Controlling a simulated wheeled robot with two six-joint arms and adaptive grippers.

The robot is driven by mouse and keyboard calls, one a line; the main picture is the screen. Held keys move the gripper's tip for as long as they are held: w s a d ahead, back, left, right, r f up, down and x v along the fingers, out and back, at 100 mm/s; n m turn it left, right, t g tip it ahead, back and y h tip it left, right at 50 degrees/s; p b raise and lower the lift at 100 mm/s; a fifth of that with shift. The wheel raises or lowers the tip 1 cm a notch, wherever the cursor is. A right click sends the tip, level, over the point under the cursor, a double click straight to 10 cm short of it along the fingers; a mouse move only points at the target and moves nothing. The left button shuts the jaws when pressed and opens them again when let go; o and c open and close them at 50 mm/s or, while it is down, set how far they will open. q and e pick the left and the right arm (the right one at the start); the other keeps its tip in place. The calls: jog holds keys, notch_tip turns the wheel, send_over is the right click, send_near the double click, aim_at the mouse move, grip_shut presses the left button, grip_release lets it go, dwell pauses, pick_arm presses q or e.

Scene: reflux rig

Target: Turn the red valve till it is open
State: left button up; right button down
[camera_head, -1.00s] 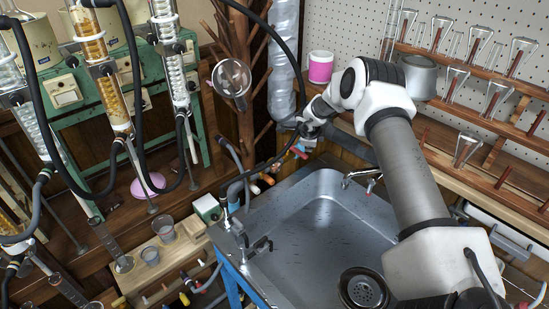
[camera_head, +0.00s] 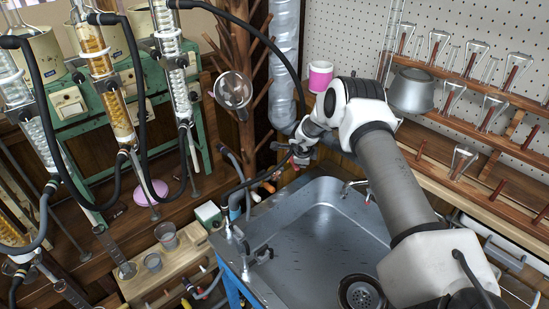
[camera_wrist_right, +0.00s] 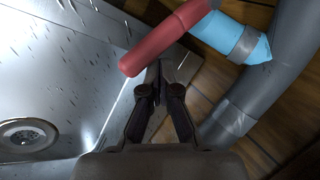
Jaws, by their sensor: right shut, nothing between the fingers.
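The red valve handle (camera_wrist_right: 165,40) is a straight red bar in the right wrist view, joined at its upper right end to a light blue pipe fitting (camera_wrist_right: 238,40). My right gripper (camera_wrist_right: 162,68) is shut and empty. Its fingertips are close to the lower side of the red handle; I cannot tell whether they touch it. In the head view my right gripper (camera_head: 298,156) is small, behind the sink's far left corner, and the valve there is too small and crowded to make out surely. My left gripper is in neither view.
A metal sink (camera_head: 310,235) with a drain fills the middle. Grey pipe (camera_wrist_right: 285,70) runs beside the valve. A black hose (camera_head: 285,62) hangs near my right wrist. A glassware rig (camera_head: 115,100) stands left, and shelves with flasks (camera_head: 470,85) are at right.

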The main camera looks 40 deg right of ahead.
aim_at(295, 166)
jog(key=shift+w+a+r+p, duration=0.1)
jog(key=shift+a+r+p, duration=0.05)
jog(key=shift+a+p, duration=0.4)
jog(key=shift+w+a+r+p, duration=0.1)
jog(key=shift+a+p, duration=0.3)
jog(key=shift+a, duration=0.1)
jog(key=shift+a+f, duration=0.25)
jog(key=shift+a, duration=0.05)
jog(key=shift+w+a+f+b, duration=0.15)
jog(key=shift+a+b, duration=0.1)
jog(key=shift+b, duration=0.25)
jog(key=w+a+b, duration=0.3)
jog(key=a+b, duration=0.1)
jog(key=shift+w+b, duration=0.3)
jog(key=shift+w+r, duration=0.1)
jog(key=shift+r, duration=0.1)
jog(key=shift+r+p, duration=0.5)
jog(key=shift+p, duration=0.05)
pick_arm(q)
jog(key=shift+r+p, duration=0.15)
jog(key=shift+p, duration=0.95)
pick_arm(e)
jog(key=r, duration=0.2)
jog(key=s+r, duration=0.1)
jog(key=shift+d+r, duration=0.25)
